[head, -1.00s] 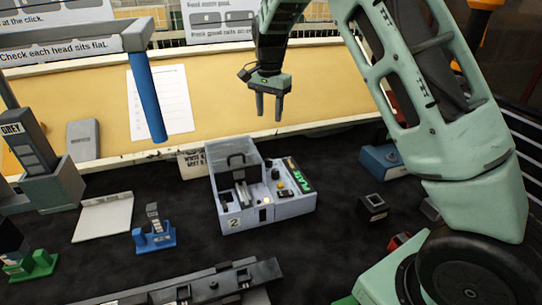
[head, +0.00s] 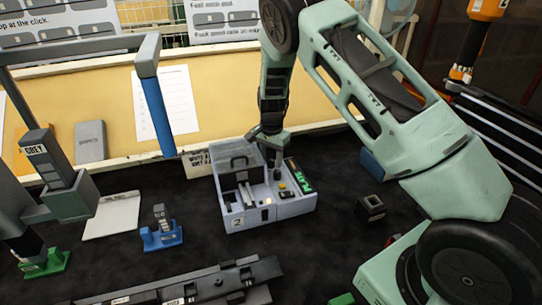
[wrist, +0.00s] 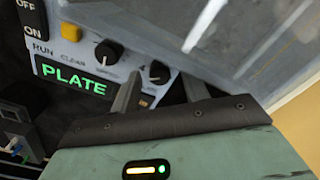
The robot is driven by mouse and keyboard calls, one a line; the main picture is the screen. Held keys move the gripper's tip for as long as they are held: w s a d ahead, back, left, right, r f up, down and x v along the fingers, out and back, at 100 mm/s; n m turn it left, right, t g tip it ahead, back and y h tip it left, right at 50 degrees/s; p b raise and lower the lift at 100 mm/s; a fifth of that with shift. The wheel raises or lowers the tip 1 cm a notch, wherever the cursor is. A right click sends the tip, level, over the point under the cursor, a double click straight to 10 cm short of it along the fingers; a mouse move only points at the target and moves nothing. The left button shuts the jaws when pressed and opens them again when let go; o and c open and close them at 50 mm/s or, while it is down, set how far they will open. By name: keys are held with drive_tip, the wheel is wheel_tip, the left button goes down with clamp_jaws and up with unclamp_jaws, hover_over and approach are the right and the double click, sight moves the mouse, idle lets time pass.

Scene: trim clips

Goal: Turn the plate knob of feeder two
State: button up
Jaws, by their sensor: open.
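Feeder two is a grey box (head: 285,210) with a "2" label on its front and a clear-lidded bay on its left side. In the wrist view its panel has a lit green "PLATE" display (wrist: 74,80), a black knob (wrist: 106,53) with white pointer, and a second black knob (wrist: 155,72) near my fingertips. The small knob labels are too blurred to read. My gripper (head: 270,158) is over the back of the feeder's panel. In the wrist view my gripper (wrist: 162,85) is open, with the second knob showing between its fingers and nothing held.
A yellow button (wrist: 70,32) and an OFF/ON switch (wrist: 30,18) are on the panel. The clear lid (wrist: 240,35) is close to my fingers. A black block (head: 371,208) stands right of the feeder, a blue fixture (head: 162,238) left, and a dark rail (head: 215,285) in front.

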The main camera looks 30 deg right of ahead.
clamp_jaws()
drive_tip(key=shift+f+n+b, duration=0.1)
drive_tip(key=shift+n+b, duration=0.2)
drive_tip(key=n+b, duration=0.1)
drive_tip(key=n, duration=0.1)
drive_tip(key=shift+f+n+b, duration=0.1)
drive_tip(key=shift+n+b, duration=0.2)
drive_tip(key=shift+b, duration=0.1)
drive_tip(key=n+b, duration=0.1)
drive_tip(key=n, duration=0.1)
drive_tip(key=shift+n, duration=0.4)
drive_tip(key=n+b, duration=0.2)
drive_tip(key=n, duration=0.3)
drive_tip(key=shift+n, duration=0.3)
